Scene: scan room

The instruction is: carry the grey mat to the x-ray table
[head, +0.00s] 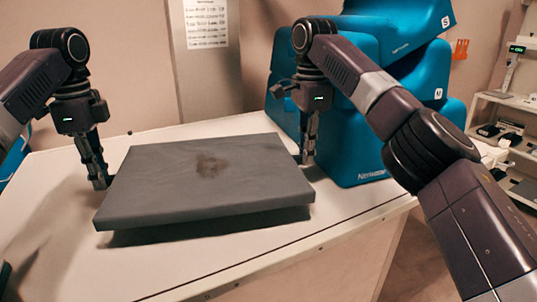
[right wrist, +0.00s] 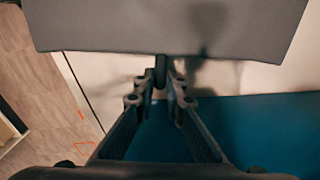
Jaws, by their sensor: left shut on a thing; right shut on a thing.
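The grey mat (head: 210,200) is a thick flat slab with a dark smudge near its middle. It lies roughly level over a white table, with a dark shadow under its front edge, and looks slightly raised. My left gripper (head: 101,183) is shut on the mat's left edge. My right gripper (head: 306,160) is shut on its right edge. In the right wrist view the mat (right wrist: 170,22) fills the top, and the fingertips of my right gripper (right wrist: 162,80) meet at its edge. The exact contact of the left fingertips is partly hidden.
The white table (head: 240,255) is bare in front of the mat. Blue padded blocks (head: 360,120) are stacked at its back right, close to my right gripper. A shelf (head: 505,110) with small items stands at the far right. A printed sheet (head: 206,22) hangs behind.

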